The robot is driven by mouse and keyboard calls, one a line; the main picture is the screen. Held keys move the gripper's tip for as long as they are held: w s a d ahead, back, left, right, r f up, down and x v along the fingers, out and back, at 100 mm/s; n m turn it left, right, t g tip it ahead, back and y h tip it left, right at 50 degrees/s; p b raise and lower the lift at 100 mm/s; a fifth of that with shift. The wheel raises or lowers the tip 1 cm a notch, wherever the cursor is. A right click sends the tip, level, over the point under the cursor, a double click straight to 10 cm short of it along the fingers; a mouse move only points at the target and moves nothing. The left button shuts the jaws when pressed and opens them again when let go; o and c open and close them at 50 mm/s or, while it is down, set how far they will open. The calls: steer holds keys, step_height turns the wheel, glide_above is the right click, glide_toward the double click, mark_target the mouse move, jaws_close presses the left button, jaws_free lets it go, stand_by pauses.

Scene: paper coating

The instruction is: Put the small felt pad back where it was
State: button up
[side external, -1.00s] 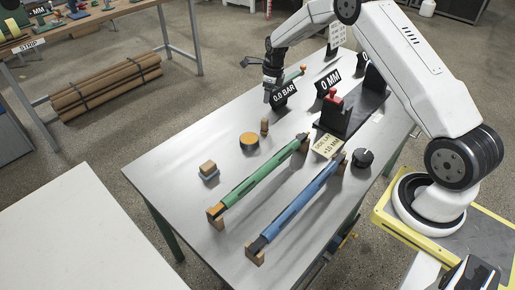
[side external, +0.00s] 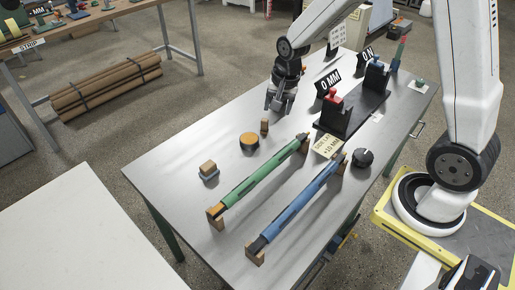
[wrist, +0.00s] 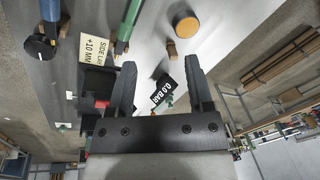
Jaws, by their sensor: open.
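A small wooden block on a blue-grey pad (side external: 208,173) sits at the left front of the grey table; it may be the felt pad, but I cannot tell for sure. An orange round puck (side external: 249,141) with a dark rim lies behind it and shows in the wrist view (wrist: 186,23). A small upright wooden peg (side external: 264,126) stands just beyond the puck. My gripper (side external: 280,108) is open and empty, above the table behind the peg, pointing down. In the wrist view its two fingers (wrist: 160,63) are spread, with the peg (wrist: 172,49) showing beyond the tips.
A green roller (side external: 262,173) and a blue roller (side external: 300,204) lie on wooden supports.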

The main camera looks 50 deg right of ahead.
steer(key=s+a+n, duration=0.4)
steer(key=s+n, duration=0.7)
steer(key=s, duration=0.1)
steer(key=shift+s+a+r+t, duration=0.3)
steer(key=shift+s+a+r, duration=0.05)
stand_by(0.4)
